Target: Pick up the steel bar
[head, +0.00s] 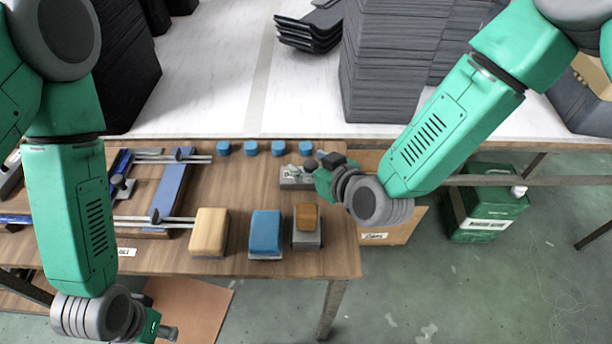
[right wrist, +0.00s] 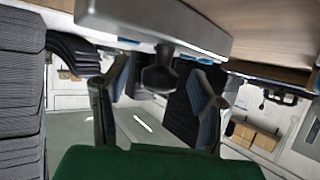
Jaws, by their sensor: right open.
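The steel bar (head: 294,184) is a grey block lying near the back right of the wooden table. In the right wrist view the steel bar (right wrist: 150,18) crosses the top, with a dark knob (right wrist: 160,74) sticking out from it. My right gripper (head: 308,174) is at the bar's right end and partly hides it. In the right wrist view my right gripper (right wrist: 157,100) is open, with a finger on each side of the knob; I cannot tell whether they touch it. My left gripper (head: 168,332) hangs low in front of the table, away from the bar.
Small blue pieces (head: 250,148) stand along the back edge. A wooden block (head: 210,232), a blue block (head: 265,234) and a grey block with a wooden top (head: 307,238) stand at the front. A blue frame with rods (head: 172,194) lies left. A green crate (head: 485,212) stands right.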

